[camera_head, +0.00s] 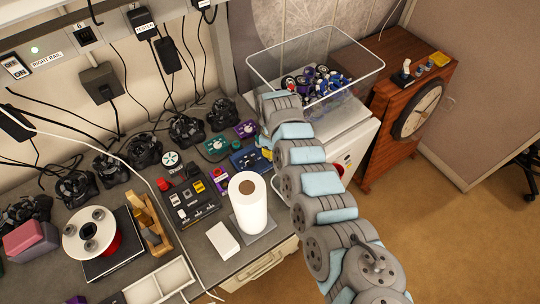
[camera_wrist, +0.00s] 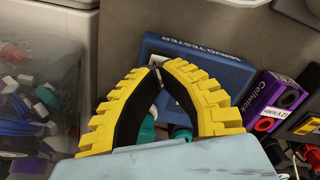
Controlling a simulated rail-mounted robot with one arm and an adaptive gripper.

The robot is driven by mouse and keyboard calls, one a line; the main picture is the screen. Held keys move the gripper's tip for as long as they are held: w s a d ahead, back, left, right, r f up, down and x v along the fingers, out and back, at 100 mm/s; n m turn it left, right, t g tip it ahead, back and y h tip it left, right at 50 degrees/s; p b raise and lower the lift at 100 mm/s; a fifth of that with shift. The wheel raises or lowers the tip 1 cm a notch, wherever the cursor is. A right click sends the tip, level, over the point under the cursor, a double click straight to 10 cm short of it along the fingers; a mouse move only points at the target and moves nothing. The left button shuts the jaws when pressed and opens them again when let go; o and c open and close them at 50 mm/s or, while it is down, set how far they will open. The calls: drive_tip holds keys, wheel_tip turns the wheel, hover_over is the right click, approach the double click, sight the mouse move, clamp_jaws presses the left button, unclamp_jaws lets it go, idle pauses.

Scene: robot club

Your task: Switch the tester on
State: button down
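The tester is a blue box with pale lettering ending in "TESTER". It lies on the bench in the head view (camera_head: 250,160) and beyond my fingers in the wrist view (camera_wrist: 222,68). My gripper (camera_wrist: 158,68) has yellow ribbed fingers with black inner pads. Its tips meet or nearly meet over the tester's face. A small pale sliver shows at the tips; I cannot tell what it is. Teal knobs show between the fingers, lower down. The fingers hide part of the tester, and its switch cannot be made out. In the head view my arm hides most of the gripper.
A purple "Cellwick" unit (camera_wrist: 276,100) sits close right of the tester. A clear bin (camera_head: 318,75) of small parts stands beside my arm. A paper towel roll (camera_head: 248,205) and a black panel (camera_head: 190,203) stand nearer on the crowded bench.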

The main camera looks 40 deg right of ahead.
drive_tip(key=shift+f+b, duration=0.6)
drive_tip(key=shift+f, duration=0.75)
idle(0.8)
drive_tip(key=shift+r, duration=0.2)
wheel_tip(320, 180, up, 7)
drive_tip(key=p, duration=0.7)
drive_tip(key=shift+f, duration=0.1)
drive_tip(key=shift+w, duration=0.1)
idle(0.5)
